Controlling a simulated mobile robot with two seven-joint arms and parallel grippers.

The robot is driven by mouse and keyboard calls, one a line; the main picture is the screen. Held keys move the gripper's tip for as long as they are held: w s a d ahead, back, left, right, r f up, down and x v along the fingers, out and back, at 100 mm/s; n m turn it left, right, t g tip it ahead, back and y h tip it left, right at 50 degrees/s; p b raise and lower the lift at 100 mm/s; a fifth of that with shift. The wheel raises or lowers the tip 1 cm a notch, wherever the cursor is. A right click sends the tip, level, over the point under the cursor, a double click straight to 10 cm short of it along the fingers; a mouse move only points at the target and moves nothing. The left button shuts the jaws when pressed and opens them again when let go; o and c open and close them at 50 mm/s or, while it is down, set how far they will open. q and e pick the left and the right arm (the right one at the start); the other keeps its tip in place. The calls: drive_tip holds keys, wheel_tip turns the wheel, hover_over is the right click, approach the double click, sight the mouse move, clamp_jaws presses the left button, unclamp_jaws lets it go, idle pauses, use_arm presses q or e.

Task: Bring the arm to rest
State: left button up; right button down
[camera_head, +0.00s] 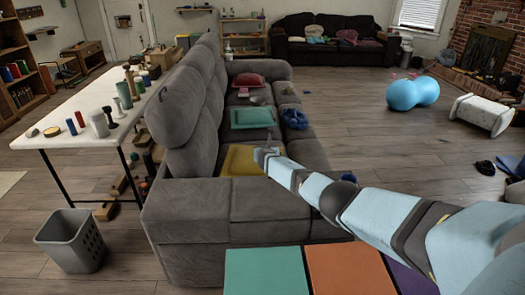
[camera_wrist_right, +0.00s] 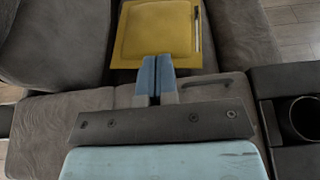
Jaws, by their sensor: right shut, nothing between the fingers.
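My right arm (camera_head: 385,215) reaches in from the right in the head view, stretched out over the near end of the grey sofa (camera_head: 250,199). My right gripper (camera_head: 266,152) is at its far end, above the sofa seat near the yellow cushion. In the right wrist view the gripper's two blue fingertips (camera_wrist_right: 156,80) are together with nothing between them. They point at the near edge of the yellow cushion (camera_wrist_right: 158,32), which also shows in the head view (camera_head: 240,160). A thin pen-like item (camera_wrist_right: 197,30) lies on the cushion's right side. My left gripper is not in view.
A white table (camera_head: 75,105) with bottles and cans stands left of the sofa. A grey basket (camera_head: 70,240) is on the floor. Coloured panels (camera_head: 265,272) lie at the bottom. A blue peanut ball (camera_head: 412,93) and a white roller (camera_head: 481,115) stand right, with open floor between.

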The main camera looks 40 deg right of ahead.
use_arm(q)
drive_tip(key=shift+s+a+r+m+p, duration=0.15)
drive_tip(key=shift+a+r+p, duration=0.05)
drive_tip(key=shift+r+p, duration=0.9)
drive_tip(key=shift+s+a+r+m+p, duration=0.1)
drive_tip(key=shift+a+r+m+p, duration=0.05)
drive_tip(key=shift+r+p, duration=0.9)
use_arm(e)
wheel_tip(320, 180, up, 9)
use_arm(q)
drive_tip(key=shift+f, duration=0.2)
